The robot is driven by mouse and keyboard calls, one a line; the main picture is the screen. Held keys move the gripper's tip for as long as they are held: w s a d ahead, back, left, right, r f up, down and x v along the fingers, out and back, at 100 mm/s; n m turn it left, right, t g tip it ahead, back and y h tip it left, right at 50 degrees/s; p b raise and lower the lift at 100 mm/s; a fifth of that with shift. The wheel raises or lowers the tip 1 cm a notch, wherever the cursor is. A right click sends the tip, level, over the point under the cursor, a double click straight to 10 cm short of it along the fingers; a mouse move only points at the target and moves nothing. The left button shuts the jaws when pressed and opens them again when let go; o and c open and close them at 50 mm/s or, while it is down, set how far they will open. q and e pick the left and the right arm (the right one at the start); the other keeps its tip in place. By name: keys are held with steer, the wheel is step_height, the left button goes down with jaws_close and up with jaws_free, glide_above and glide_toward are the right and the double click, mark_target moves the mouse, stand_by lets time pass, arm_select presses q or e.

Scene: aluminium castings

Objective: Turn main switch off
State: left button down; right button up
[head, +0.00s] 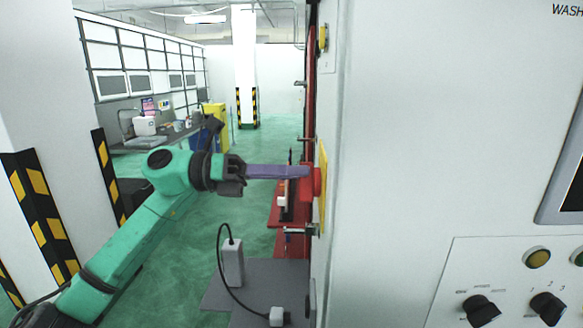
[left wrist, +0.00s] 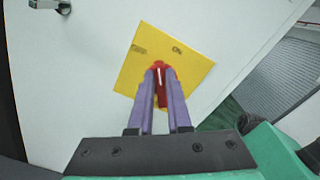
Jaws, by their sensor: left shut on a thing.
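The main switch is a red rotary knob (head: 317,182) on a yellow plate (head: 323,165), fixed to the side of the white machine cabinet. The head view sees the plate nearly edge-on. In the left wrist view the red knob (left wrist: 161,88) carries a white line, and the yellow plate (left wrist: 152,48) looks tilted, with small dark lettering near its top that I cannot read surely. My left gripper (head: 306,172) reaches the switch from the left. Its purple fingers (left wrist: 161,75) are shut on the knob, one on each side. My right gripper is not in view.
The white cabinet (head: 400,130) fills the right side, with a panel of black knobs (head: 480,308) below. A grey box with a cable (head: 232,262) is below my left gripper. Striped pillars (head: 40,215) stand at left; green floor (head: 270,125) is open behind.

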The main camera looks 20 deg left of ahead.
arm_select(q)
steer(key=n, duration=0.1)
steer(key=n+p, duration=0.1)
steer(key=n, duration=0.3)
steer(key=shift+w+a+f, duration=0.1)
steer(key=shift+w, duration=0.15)
steer(key=shift+f+p, duration=0.1)
steer(key=shift+p, duration=0.2)
steer(key=c, duration=0.9)
jaws_free()
steer(key=shift+o, duration=0.2)
steer(key=shift+f, duration=0.1)
